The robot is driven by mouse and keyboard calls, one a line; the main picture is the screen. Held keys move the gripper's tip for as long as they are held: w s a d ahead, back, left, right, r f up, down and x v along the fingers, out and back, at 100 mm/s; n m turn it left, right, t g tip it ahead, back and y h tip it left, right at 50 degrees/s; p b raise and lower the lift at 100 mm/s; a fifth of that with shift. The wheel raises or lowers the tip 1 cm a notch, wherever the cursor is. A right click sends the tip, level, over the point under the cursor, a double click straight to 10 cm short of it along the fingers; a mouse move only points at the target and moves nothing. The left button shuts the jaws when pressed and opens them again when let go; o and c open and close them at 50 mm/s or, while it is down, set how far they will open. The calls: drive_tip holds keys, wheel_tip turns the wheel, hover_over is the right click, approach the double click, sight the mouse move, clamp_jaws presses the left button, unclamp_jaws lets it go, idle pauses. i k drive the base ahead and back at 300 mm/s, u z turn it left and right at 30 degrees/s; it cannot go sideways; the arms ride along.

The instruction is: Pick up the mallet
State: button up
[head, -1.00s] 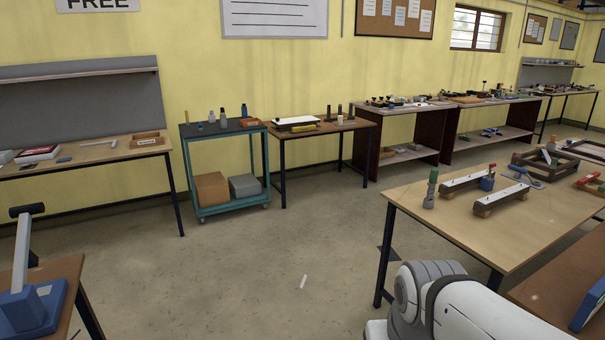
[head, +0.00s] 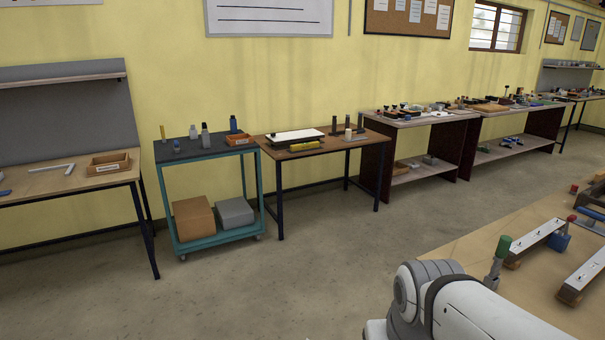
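I cannot make out a mallet for certain in the head view; many tools on the far benches are too small to tell. My gripper is not in view. Only a white and grey part of my own arm shows at the bottom right. On the near right table (head: 470,240) stands a green-topped upright tool (head: 498,256). Two long bars with pale tops lie beside it, the nearer bar (head: 590,272) cut by the right edge. A blue tool with a red top (head: 560,236) stands by the farther bar.
A teal cart (head: 208,243) with boxes on its lower shelf stands by the wall. A small table (head: 272,152) and cluttered benches (head: 462,152) run to its right. A left table (head: 40,184) holds a wooden tray (head: 108,164). Open floor (head: 290,280) lies ahead.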

sight(348, 134)
drive_tip(key=z, duration=0.1)
drive_tip(key=i, duration=4.25)
